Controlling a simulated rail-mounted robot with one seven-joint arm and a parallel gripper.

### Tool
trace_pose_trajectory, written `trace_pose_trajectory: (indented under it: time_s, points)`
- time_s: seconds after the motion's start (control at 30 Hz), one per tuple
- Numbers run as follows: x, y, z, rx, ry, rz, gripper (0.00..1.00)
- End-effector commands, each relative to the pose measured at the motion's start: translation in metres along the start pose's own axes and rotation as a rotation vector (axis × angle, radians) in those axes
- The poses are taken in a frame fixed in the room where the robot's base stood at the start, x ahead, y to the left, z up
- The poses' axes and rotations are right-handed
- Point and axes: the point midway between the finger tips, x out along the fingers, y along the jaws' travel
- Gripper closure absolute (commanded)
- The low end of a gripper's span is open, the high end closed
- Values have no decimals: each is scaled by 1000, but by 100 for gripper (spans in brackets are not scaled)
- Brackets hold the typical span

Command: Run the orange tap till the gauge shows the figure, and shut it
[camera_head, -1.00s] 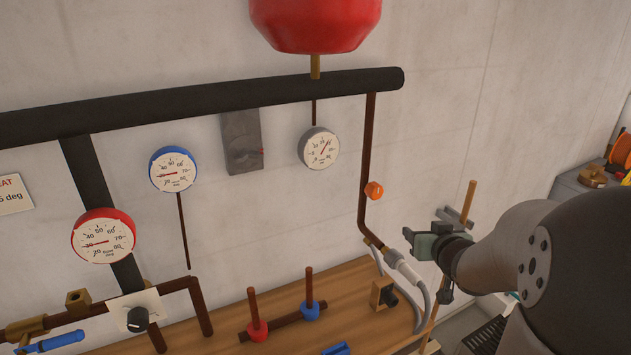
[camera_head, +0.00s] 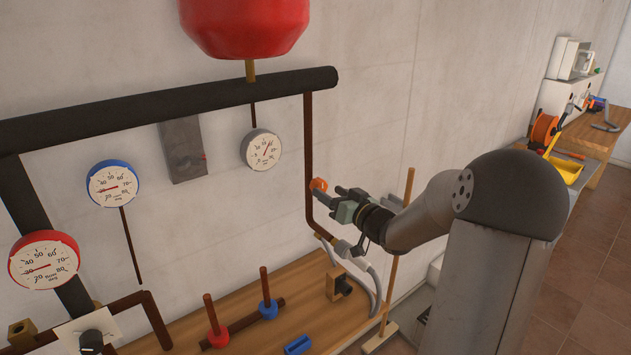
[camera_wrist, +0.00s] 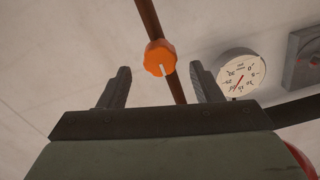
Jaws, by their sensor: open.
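The orange tap (camera_head: 319,184) is a small faceted knob on a brown vertical pipe (camera_head: 308,140). In the wrist view the tap (camera_wrist: 160,58) shows a pale mark on its face and lies just beyond the fingertips, between their lines. My gripper (camera_head: 326,195) is open; its two fingers (camera_wrist: 160,82) stand apart with nothing between them. The white-faced gauge (camera_head: 261,150) hangs on the wall left of the pipe; it also shows in the wrist view (camera_wrist: 242,77). Its red needle is visible, but I cannot read the exact figure.
A red vessel (camera_head: 245,28) hangs above the black pipe (camera_head: 170,105). A blue-rimmed gauge (camera_head: 113,184) and a red-rimmed gauge (camera_head: 44,261) are at left. The wooden bench (camera_head: 230,295) carries red and blue valves. A grey hose (camera_head: 372,285) hangs below my gripper.

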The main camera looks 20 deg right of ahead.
Motion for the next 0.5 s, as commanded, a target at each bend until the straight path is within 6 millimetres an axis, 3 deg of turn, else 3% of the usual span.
trace_pose_trajectory:
  time_s: [0.2,0.5]
  points:
    - [43,-1,-1,3,-1,-2,41]
    - [68,-1,0,0,-1,-1,41]
